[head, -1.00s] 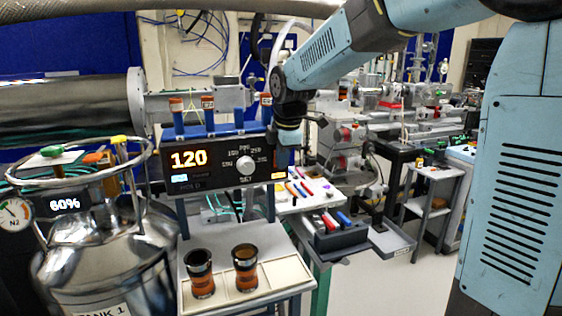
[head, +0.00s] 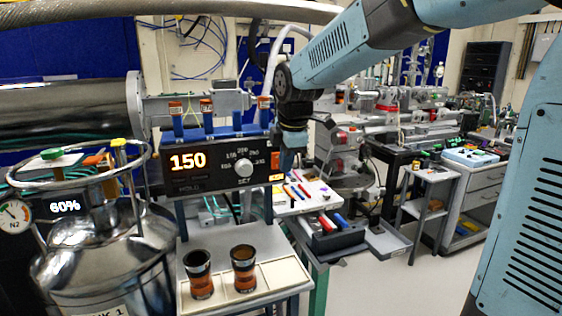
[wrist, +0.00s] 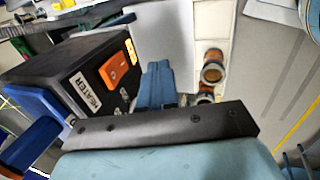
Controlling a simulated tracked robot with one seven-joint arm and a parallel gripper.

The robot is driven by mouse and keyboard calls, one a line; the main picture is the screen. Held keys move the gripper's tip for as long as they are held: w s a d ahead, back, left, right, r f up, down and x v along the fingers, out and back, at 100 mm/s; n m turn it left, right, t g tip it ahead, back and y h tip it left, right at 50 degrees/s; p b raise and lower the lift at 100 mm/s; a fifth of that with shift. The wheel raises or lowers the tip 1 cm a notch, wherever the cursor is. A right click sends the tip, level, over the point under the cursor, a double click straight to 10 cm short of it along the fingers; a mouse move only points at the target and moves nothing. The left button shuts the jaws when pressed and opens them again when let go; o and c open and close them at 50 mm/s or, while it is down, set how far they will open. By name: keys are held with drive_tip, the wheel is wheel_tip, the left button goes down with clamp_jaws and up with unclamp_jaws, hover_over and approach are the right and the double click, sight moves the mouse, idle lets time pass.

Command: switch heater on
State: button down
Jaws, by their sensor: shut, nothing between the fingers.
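The heater box (head: 207,178) is black, with a lit display reading 150 and a silver knob (head: 244,169) on its front. In the wrist view, the box's side carries a white HEATER label (wrist: 88,94) and an orange switch (wrist: 114,68). I cannot tell the switch's position. My gripper (head: 288,160) is just right of the box in the head view. In the wrist view my gripper (wrist: 158,68) shows two blue fingers shut together and empty, to the right of the orange switch, apparently apart from it.
Two brown vials (head: 198,274) stand on the cream tray (head: 283,271) below the box. Orange-capped vials in blue sleeves (head: 208,122) line the box top. A steel nitrogen tank (head: 100,258) is at left. A bench with pens (head: 300,206) lies right of the box.

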drive_tip(key=s+v, duration=0.1)
drive_tip(key=v, duration=0.7)
drive_tip(key=shift+s+d, duration=0.35)
drive_tip(key=shift+d+f, duration=0.1)
drive_tip(key=shift+f, duration=0.1)
drive_tip(key=s+d+f+m+t, duration=0.1)
drive_tip(key=s+d+f+m, duration=0.2)
drive_tip(key=s+d+m, duration=0.5)
drive_tip(key=s+d+f+m+t+h, duration=0.1)
drive_tip(key=s+d+f+m, duration=0.3)
drive_tip(key=s+d+m, duration=0.4)
drive_tip(key=s+m, duration=0.3)
drive_tip(key=m, duration=0.2)
drive_tip(key=shift+f, duration=0.35)
